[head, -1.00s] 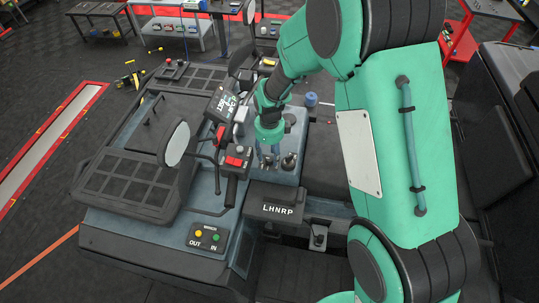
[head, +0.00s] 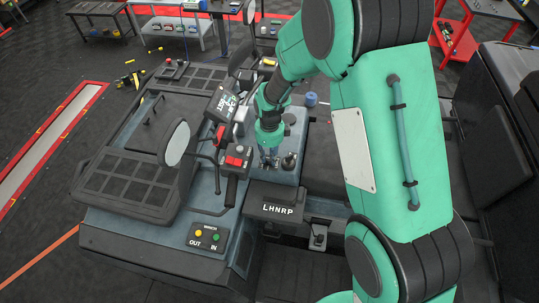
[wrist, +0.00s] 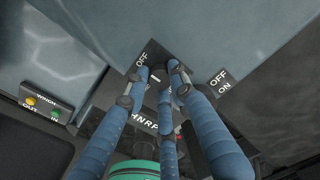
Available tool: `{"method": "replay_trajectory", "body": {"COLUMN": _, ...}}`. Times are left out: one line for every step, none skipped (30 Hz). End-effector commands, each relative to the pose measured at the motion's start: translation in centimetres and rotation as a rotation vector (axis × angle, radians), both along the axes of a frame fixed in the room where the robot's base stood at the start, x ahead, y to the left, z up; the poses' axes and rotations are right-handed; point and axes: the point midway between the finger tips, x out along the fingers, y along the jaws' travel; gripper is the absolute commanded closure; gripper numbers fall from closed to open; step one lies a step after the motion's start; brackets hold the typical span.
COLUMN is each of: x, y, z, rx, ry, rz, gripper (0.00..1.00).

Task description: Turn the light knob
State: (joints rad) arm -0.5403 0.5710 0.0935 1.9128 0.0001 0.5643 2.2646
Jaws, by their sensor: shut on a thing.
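My gripper (head: 269,158) is low over the blue-grey console (head: 291,133), beside a dark upright knob or lever (head: 289,160). In the wrist view the blue fingers of my gripper (wrist: 158,80) point at the console face. They close around a small dark knob (wrist: 155,84) with a pale mark, which I take as the light knob. The fingers hide most of it, and its name label cannot be read. An OFF label (wrist: 149,59) shows above the fingers. Another OFF/ON label (wrist: 218,83) is to the right.
A box marked LHNRP (head: 283,210) stands in front of the console. A red-switch box (head: 236,160), handlebar and round mirror (head: 177,143) are to the left. The winch panel (head: 207,236) with yellow and green buttons is at lower left.

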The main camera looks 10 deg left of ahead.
Motion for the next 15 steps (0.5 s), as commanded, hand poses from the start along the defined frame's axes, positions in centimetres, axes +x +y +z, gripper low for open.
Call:
{"method": "replay_trajectory", "body": {"x": 0.01, "y": -0.01, "z": 0.01, "rx": 0.0, "ry": 0.0, "rz": 0.004, "gripper": 1.0}}
{"method": "replay_trajectory", "body": {"x": 0.01, "y": -0.01, "z": 0.0, "rx": 0.0, "ry": 0.0, "rz": 0.008, "gripper": 1.0}}
{"method": "replay_trajectory", "body": {"x": 0.01, "y": -0.01, "z": 0.0, "rx": 0.0, "ry": 0.0, "rz": 0.014, "gripper": 1.0}}
{"method": "replay_trajectory", "body": {"x": 0.01, "y": -0.01, "z": 0.0, "rx": 0.0, "ry": 0.0, "rz": 0.02, "gripper": 1.0}}
{"method": "replay_trajectory", "body": {"x": 0.01, "y": -0.01, "z": 0.0, "rx": 0.0, "ry": 0.0, "rz": 0.026, "gripper": 1.0}}
{"method": "replay_trajectory", "body": {"x": 0.01, "y": -0.01, "z": 0.0, "rx": 0.0, "ry": 0.0, "rz": 0.037, "gripper": 1.0}}
{"method": "replay_trajectory", "body": {"x": 0.01, "y": -0.01, "z": 0.0, "rx": 0.0, "ry": 0.0, "rz": 0.048, "gripper": 1.0}}
{"method": "replay_trajectory", "body": {"x": 0.01, "y": -0.01, "z": -0.01, "rx": 0.0, "ry": 0.0, "rz": 0.058, "gripper": 1.0}}
{"method": "replay_trajectory", "body": {"x": 0.01, "y": -0.01, "z": 0.0, "rx": 0.0, "ry": 0.0, "rz": 0.076, "gripper": 1.0}}
{"method": "replay_trajectory", "body": {"x": 0.03, "y": 0.0, "z": 0.01, "rx": 0.0, "ry": 0.0, "rz": 0.09, "gripper": 1.0}}
{"method": "replay_trajectory", "body": {"x": 0.05, "y": 0.01, "z": 0.03, "rx": 0.0, "ry": -0.001, "rz": 0.106, "gripper": 1.0}}
{"method": "replay_trajectory", "body": {"x": 0.05, "y": 0.01, "z": 0.03, "rx": 0.0, "ry": -0.001, "rz": 0.129, "gripper": 1.0}}
{"method": "replay_trajectory", "body": {"x": 0.03, "y": 0.01, "z": -0.01, "rx": 0.0, "ry": 0.0, "rz": 0.148, "gripper": 1.0}}
{"method": "replay_trajectory", "body": {"x": 0.01, "y": -0.01, "z": -0.05, "rx": 0.0, "ry": 0.0, "rz": 0.167, "gripper": 1.0}}
{"method": "replay_trajectory", "body": {"x": 0.02, "y": -0.01, "z": -0.03, "rx": 0.0, "ry": 0.0, "rz": 0.195, "gripper": 1.0}}
